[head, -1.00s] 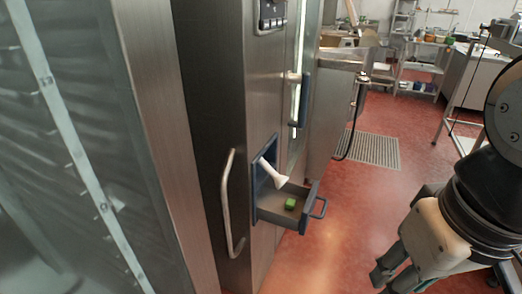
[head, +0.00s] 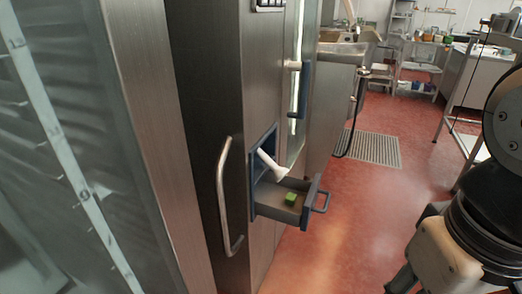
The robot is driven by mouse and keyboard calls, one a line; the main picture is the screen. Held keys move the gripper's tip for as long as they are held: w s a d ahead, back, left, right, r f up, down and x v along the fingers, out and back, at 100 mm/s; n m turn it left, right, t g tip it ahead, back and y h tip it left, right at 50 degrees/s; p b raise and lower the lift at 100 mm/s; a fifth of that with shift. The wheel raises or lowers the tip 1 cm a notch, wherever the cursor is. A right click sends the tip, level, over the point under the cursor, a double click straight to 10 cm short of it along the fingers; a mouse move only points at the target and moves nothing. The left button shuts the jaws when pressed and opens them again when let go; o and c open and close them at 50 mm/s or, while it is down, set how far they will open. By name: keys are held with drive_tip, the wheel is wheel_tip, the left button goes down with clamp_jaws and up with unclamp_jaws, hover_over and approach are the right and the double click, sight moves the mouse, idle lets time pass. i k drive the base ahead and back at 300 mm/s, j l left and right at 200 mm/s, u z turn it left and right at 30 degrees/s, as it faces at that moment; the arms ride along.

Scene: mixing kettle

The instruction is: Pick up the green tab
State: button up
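The green tab (head: 291,198) is a small bright green block. It lies inside an open pull-out drawer (head: 280,213) with a blue rim, in the side of the steel cabinet. A white chute (head: 272,165) slants out of a blue-framed opening just above the drawer. My gripper (head: 398,284) is at the lower right, well apart from the drawer and cut off by the bottom edge. Its fingertips are mostly out of the picture, so whether it is open or shut does not show.
A steel cabinet (head: 215,90) with a long vertical handle (head: 224,195) stands left of the drawer. The drawer's blue handle (head: 320,200) sticks out to the right. Red floor (head: 350,220) lies free between the drawer and my arm. A floor grate (head: 372,148) is farther back.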

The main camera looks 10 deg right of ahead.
sight(290, 198)
drive_tip(key=i+l+z, duration=0.15)
drive_tip(key=i+z, duration=0.3)
drive_tip(key=i+l+z, duration=0.1)
drive_tip(key=i+z, duration=0.3)
drive_tip(key=k, duration=0.1)
